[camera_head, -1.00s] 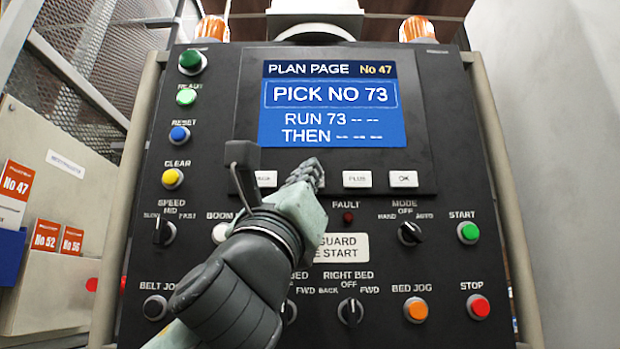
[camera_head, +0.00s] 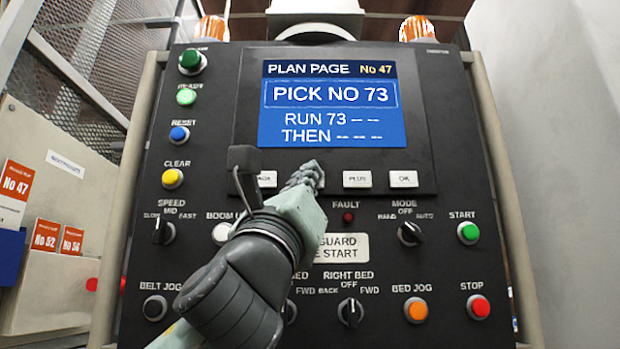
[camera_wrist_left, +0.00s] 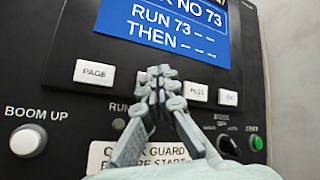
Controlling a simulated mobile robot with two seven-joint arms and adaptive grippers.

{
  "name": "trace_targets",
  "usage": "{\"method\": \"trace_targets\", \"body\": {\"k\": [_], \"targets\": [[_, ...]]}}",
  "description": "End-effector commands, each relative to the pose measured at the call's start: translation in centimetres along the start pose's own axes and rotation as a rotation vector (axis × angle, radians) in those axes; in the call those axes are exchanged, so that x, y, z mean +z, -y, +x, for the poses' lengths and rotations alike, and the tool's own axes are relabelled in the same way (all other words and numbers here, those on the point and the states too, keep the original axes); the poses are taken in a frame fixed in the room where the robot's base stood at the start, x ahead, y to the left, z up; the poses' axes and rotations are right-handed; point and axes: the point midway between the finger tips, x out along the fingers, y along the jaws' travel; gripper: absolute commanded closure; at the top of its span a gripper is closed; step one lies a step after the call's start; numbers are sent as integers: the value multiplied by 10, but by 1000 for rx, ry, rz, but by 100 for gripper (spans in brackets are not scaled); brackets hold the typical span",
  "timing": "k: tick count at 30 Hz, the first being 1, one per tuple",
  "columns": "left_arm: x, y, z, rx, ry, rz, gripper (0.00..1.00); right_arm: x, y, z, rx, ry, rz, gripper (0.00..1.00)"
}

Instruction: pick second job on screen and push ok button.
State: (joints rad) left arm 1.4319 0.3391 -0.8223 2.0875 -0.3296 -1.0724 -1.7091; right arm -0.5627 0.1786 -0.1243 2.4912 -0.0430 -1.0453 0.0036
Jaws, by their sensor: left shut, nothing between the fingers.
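The blue screen (camera_head: 345,104) on the dark control panel reads "PLAN PAGE No 47", "PICK NO 73", "RUN 73 -- --" and "THEN -- -- --". A row of white buttons lies below it. The OK button (camera_head: 404,179) is at the right end, with the PLUS button (camera_head: 357,179) to its left. The PAGE button (camera_head: 266,179) is at the left end. My left gripper (camera_head: 310,174) is shut and empty, its tips in front of the button between PAGE and PLUS, mostly hiding it. In the left wrist view the closed fingertips (camera_wrist_left: 160,80) cover that spot; contact cannot be told.
Below the row are a red fault lamp (camera_head: 348,217), a mode knob (camera_head: 410,233), a green START button (camera_head: 468,232) and a red STOP button (camera_head: 479,307). Job cards, including No 47 (camera_head: 15,185), stand at the left. The space before OK is clear.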

Motion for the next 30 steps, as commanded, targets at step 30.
{"method": "trace_targets", "body": {"k": [30], "targets": [[-4,-4,5,1,-1,0,100,0,0,0,0,1,0,100]]}}
